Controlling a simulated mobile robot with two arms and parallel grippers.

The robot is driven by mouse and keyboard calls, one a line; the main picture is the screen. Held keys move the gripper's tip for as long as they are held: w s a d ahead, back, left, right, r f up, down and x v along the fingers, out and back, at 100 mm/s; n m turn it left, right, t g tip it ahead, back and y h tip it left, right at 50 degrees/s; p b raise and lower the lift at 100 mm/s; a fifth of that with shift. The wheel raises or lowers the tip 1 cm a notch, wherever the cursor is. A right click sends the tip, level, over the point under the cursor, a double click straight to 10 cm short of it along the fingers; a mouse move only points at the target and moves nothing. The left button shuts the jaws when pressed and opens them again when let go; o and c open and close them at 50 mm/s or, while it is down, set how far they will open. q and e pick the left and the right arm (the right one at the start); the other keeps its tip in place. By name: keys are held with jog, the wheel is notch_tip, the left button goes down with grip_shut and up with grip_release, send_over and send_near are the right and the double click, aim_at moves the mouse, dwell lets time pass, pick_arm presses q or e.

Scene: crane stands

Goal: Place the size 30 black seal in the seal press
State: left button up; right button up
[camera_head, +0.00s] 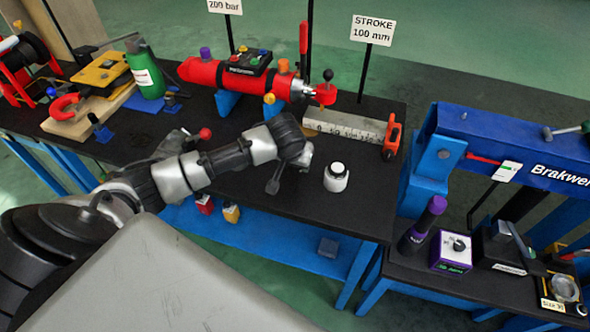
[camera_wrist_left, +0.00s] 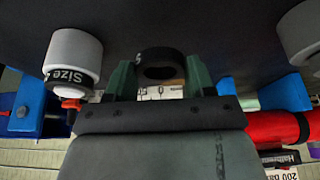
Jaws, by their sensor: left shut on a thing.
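My left gripper (camera_wrist_left: 158,77) is shut on a black ring seal (camera_wrist_left: 161,64), held between its two dark green fingers. Only part of a white mark shows on the seal, so its size cannot be read. In the head view, my left arm ends over the black table, left of a white cylinder (camera_head: 336,178); the seal cannot be made out there. The wrist view shows a white cylinder (camera_wrist_left: 73,52) with a black band reading "Size". At the lower right, a black device with a lever (camera_head: 505,248) stands near a "Size 30" label (camera_head: 552,305); I cannot tell whether it is the seal press.
A red hydraulic cylinder (camera_head: 235,76) and a metal ruler block (camera_head: 345,124) stand at the table's back. A blue frame (camera_head: 500,150) rises at right. A purple-labelled box (camera_head: 452,250) and a purple-topped black cylinder (camera_head: 422,224) stand on the lower right table. A gap separates the tables.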

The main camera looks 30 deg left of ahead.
aim_at(293, 168)
pick_arm(q)
jog(key=shift+f, duration=1.95)
jog(key=shift+f, duration=0.15)
jog(key=o, duration=0.9)
